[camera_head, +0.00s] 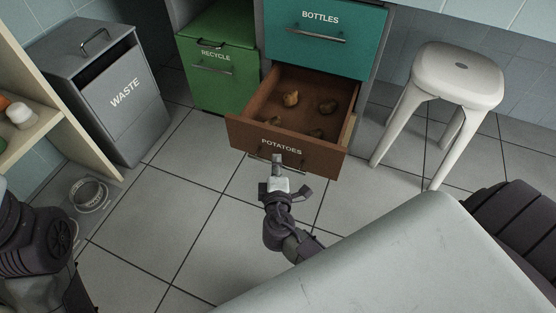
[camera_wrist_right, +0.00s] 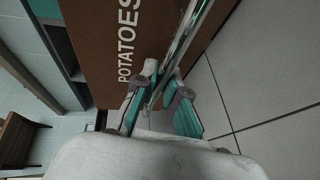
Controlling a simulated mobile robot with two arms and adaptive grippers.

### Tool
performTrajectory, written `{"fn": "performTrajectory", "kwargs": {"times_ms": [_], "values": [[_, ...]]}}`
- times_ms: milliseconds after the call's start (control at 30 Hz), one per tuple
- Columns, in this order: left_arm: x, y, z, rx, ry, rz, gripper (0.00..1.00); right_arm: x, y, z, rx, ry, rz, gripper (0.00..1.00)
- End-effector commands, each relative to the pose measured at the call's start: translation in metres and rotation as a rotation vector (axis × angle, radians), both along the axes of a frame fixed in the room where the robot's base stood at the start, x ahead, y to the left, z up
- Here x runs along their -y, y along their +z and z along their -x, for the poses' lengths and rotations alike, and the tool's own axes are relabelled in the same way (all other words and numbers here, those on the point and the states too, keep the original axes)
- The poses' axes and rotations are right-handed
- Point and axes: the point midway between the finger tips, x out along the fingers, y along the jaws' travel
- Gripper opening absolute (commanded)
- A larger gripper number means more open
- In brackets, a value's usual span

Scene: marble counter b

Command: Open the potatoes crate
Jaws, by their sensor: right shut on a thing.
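The brown potatoes crate (camera_head: 320,160) is a drawer labelled POTATOES under the teal BOTTLES drawer. It stands pulled out, and several potatoes (camera_head: 291,99) show inside it. My right gripper (camera_head: 277,168) is at the metal handle on the crate's front. In the right wrist view the handle (camera_wrist_right: 188,38) runs between the fingers of the right gripper (camera_wrist_right: 165,105), which are shut on it. The crate's front also shows there, with its white lettering (camera_wrist_right: 128,45). My left arm shows at the lower left of the head view, but its gripper is not in sight.
A teal bottles drawer (camera_head: 325,45) is shut above the crate. A green recycle bin (camera_head: 215,80) stands left of it, and a grey waste bin (camera_head: 105,95) further left. A white stool (camera_head: 458,75) stands on the right. A metal bowl (camera_head: 90,195) is on the floor. The tiled floor in front is clear.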

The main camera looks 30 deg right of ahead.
Motion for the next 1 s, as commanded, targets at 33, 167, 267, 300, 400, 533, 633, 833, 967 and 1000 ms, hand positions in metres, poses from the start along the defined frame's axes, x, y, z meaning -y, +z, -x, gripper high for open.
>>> {"fn": "performTrajectory", "kwargs": {"times_ms": [33,167,267,300,400,533,633,833,967,1000], "values": [[0.000,0.000,0.000,0.001,0.000,0.000,0.40,0.000,-0.001,0.001,-0.001,-0.001,0.001,0.00],[0.000,0.000,0.000,0.001,0.000,0.001,0.40,0.000,-0.001,0.000,-0.002,-0.001,-0.001,0.00],[0.000,0.000,0.000,0.002,-0.001,0.001,0.40,0.000,-0.001,0.000,-0.002,-0.001,-0.001,0.21],[0.000,0.000,0.001,0.002,-0.001,0.001,0.40,0.000,-0.001,0.000,-0.002,-0.001,-0.001,0.27],[0.000,0.000,0.001,0.001,-0.001,0.002,0.40,0.000,-0.001,0.000,-0.001,-0.001,0.000,0.37],[0.000,0.000,0.001,0.001,-0.001,0.002,0.40,0.000,0.000,0.000,-0.001,0.000,0.000,0.37],[-0.001,0.001,0.002,0.004,-0.001,0.003,0.40,0.000,0.000,0.000,-0.001,0.000,0.000,0.37],[-0.001,0.001,0.001,0.003,-0.001,0.003,0.40,-0.008,0.002,0.015,-0.002,0.002,-0.002,0.37],[-0.001,0.001,0.001,0.002,0.000,0.003,0.40,-0.019,0.006,0.038,-0.004,0.000,-0.003,0.37],[0.000,0.000,0.001,0.002,0.000,0.003,0.40,-0.023,0.008,0.046,-0.004,0.001,-0.003,0.37]]}}
